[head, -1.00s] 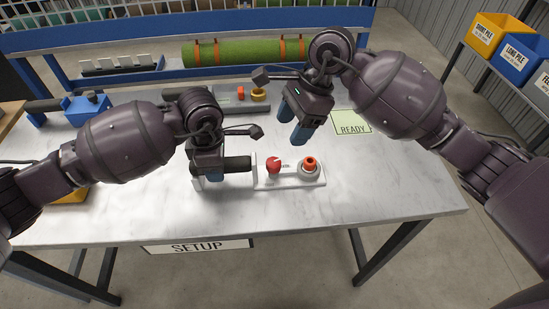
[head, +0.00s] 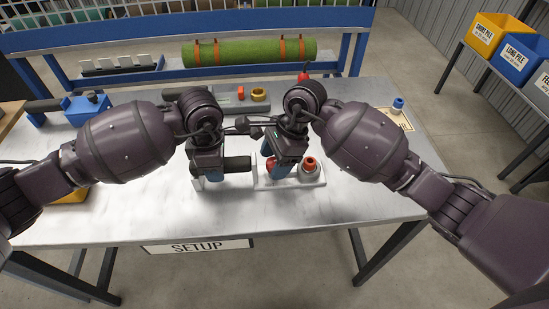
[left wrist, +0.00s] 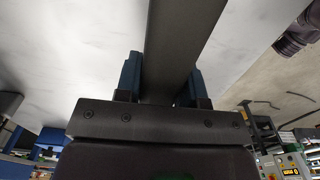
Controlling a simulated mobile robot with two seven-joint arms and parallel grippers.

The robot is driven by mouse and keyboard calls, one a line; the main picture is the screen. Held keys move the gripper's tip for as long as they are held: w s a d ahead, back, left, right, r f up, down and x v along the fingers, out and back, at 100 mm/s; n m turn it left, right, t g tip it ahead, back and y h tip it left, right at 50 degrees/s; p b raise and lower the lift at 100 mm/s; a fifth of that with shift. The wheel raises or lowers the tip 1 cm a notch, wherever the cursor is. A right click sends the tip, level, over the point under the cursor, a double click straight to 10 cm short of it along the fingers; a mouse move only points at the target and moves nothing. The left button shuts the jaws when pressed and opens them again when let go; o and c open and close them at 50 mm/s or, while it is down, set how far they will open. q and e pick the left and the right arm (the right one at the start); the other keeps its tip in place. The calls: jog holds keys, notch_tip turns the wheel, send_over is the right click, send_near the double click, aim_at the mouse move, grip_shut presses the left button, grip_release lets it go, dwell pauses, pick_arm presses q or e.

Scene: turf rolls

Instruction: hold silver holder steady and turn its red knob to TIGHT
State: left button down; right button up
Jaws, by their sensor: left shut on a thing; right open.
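The silver holder (head: 300,184) lies on the bench with its dark handle (head: 238,164) pointing left. My left gripper (head: 209,178) is shut on that handle; the left wrist view shows the dark handle (left wrist: 182,45) between the blue fingers. The holder's red knob (head: 270,163) is mostly hidden behind my right gripper (head: 279,170). That gripper is open and points down with its blue fingers at the knob. I cannot tell whether they touch it. The knob's pointer and TIGHT mark are hidden. An orange-red ringed part (head: 309,164) sits at the holder's right end.
A grey holder (head: 225,101) with a red knob and yellow ring lies behind. A blue holder (head: 86,106) lies at the back left. A green turf roll (head: 250,52) rests on the rear rack. A blue-topped item (head: 398,103) stands at the back right. The front right bench is clear.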

jog(key=shift+f, duration=0.1)
jog(key=shift+c, duration=0.4)
jog(key=c, duration=0.9)
jog(key=shift+o, duration=0.2)
jog(key=shift+m, duration=0.4)
jog(key=m+t, duration=0.2)
jog(key=m, duration=0.2)
jog(key=shift+m, duration=0.3)
jog(key=m+t, duration=0.1)
jog(key=m, duration=0.1)
jog(key=m+t, duration=0.1)
jog(key=m, duration=0.2)
jog(key=shift+s+m+h, duration=0.1)
jog(key=shift+m+h, duration=0.2)
jog(key=m+h, duration=0.1)
jog(key=m, duration=0.1)
jog(key=m+t, duration=0.1)
jog(key=m, duration=0.2)
jog(key=shift+a+h, duration=0.1)
jog(key=shift+h, duration=0.3)
jog(key=shift+m+t+h, duration=0.4)
jog(key=shift+m+h, duration=0.5)
jog(key=shift+m, duration=1.5)
